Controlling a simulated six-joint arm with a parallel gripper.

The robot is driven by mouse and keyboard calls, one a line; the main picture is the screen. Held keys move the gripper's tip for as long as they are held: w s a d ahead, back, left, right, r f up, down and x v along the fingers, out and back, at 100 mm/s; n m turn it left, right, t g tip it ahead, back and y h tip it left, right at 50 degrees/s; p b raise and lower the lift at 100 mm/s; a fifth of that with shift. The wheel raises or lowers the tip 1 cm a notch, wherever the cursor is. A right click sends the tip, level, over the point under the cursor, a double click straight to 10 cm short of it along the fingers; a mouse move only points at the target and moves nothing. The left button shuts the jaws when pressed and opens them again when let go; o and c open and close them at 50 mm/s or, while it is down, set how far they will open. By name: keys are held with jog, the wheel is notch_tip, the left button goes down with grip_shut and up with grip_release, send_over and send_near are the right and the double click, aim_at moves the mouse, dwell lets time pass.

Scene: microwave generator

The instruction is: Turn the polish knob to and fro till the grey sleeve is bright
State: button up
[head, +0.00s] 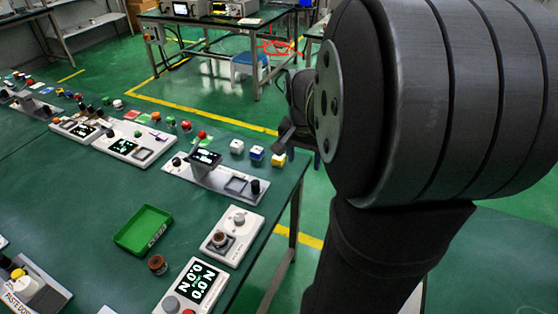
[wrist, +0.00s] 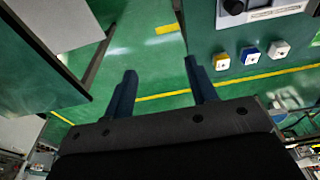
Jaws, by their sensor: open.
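A small white unit (head: 232,236) stands near the table's right edge in the head view. It carries a pale grey round knob (head: 239,219) and a dark square seat with a brownish cylindrical piece (head: 220,239) in it. Its label is too small to read, so I cannot tell for sure that this is the polish knob or the grey sleeve. My gripper (head: 287,133) is beyond the table's right edge, well apart from this unit and partly hidden by my arm. In the wrist view my gripper (wrist: 163,85) is open, with nothing between its fingers.
A green tray (head: 144,231), a brown cylinder (head: 157,265) and a white display unit (head: 190,287) stand nearby. Another display unit (head: 210,183) and small coloured cubes (head: 257,154) lie farther back. The cubes also show in the wrist view (wrist: 250,55). Open floor lies below my gripper.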

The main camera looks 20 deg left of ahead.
jog(key=n+g, duration=0.2)
send_over(239, 217)
notch_tip(239, 217, down, 2)
notch_tip(239, 217, down, 18)
jog(key=shift+r, duration=0.15)
jog(key=c, duration=1)
jog(key=shift+o, duration=0.2)
jog(key=shift+n, duration=0.5)
